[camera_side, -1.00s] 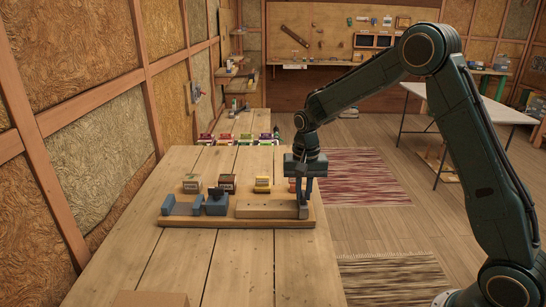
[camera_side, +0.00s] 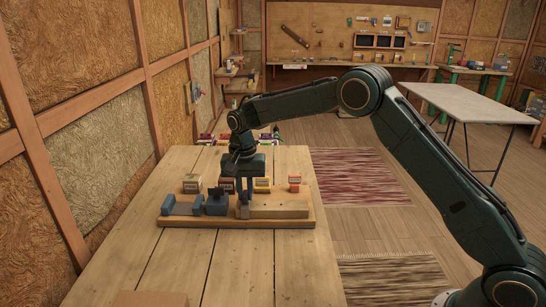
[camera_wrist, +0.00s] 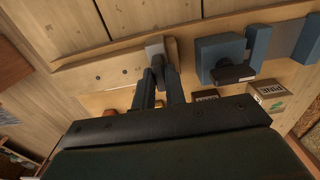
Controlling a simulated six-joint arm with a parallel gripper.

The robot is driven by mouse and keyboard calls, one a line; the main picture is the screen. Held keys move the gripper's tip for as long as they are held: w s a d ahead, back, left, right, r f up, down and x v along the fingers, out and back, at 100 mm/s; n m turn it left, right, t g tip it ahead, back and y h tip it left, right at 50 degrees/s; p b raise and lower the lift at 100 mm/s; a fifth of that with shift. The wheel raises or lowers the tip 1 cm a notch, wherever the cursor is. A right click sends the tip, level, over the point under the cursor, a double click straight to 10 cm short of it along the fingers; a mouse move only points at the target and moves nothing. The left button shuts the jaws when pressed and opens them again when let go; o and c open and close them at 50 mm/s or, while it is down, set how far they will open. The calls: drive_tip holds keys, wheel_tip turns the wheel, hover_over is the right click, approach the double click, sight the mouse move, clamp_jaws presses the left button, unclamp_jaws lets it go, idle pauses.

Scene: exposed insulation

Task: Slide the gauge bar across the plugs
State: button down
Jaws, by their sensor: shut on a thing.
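A pale wooden block (camera_side: 280,208) lies along the wooden fixture board (camera_side: 235,224) on the bench. In the wrist view, a few small dark dots (camera_wrist: 97,76) show along the block; they may be the plugs, but are too small to tell. My gripper (camera_side: 243,200) points down at the left end of the block. It is shut on a grey piece, which I take for the gauge bar (camera_side: 243,212). In the wrist view the gauge bar (camera_wrist: 155,48) sits between my gripper's fingers (camera_wrist: 162,76), across the block.
Blue fixture blocks (camera_side: 216,205) stand on the board just left of my gripper, with a dark knob or clamp. Small boxes (camera_side: 192,184) stand in a row behind the board, one labelled PINE (camera_wrist: 270,95). The bench front (camera_side: 190,265) is mostly clear.

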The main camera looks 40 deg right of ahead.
drive_tip(key=shift+w+a, duration=0.8)
drive_tip(key=shift+r, duration=0.1)
drive_tip(key=c, duration=1.4)
unclamp_jaws()
drive_tip(key=shift+a, duration=0.1)
drive_tip(key=shift+c, duration=0.2)
drive_tip(key=shift+r, duration=0.1)
wheel_tip(320, 180, up, 14)
drive_tip(key=shift+f, duration=0.25)
